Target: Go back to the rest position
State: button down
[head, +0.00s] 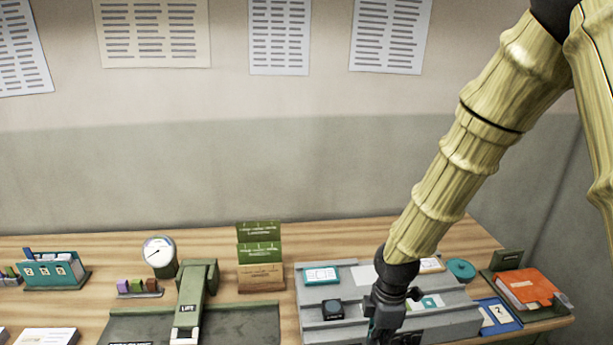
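My gripper (385,318) hangs at the end of my bamboo-like arm, pointing down over the right part of a grey stepped tray (312,298). Its fingers are dark and run toward the bottom edge of the picture, so I cannot tell whether they are open or shut, or whether they touch anything. Part of the tray is hidden behind the gripper and wrist. A white card with a teal edge (321,275) and a small dark block (333,309) lie on the tray to the left of my gripper.
A green lever device (194,300) stands left of the tray. A green card holder (259,255), a round dial (159,252) and a teal card box (54,270) stand behind and left. An orange folder (527,287) and a blue card (499,314) lie right. Wall papers hang behind.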

jog(key=s+d+f+m+y+b, duration=0.1)
jog(key=s+f+m, duration=0.7)
jog(key=f, duration=0.4)
jog(key=s+d+f+m+b, duration=0.1)
jog(key=s+f+m, duration=0.4)
jog(key=s+f, duration=0.65)
jog(key=s+d+f+m+h, duration=0.1)
jog(key=s+d+f+m, duration=0.3)
jog(key=s+f+m, duration=0.1)
jog(key=s+f, duration=0.1)
jog(key=s, duration=0.1)
jog(key=shift+s+d+f, duration=0.15)
jog(key=shift+s+f, duration=0.15)
jog(key=shift+s, duration=0.1)
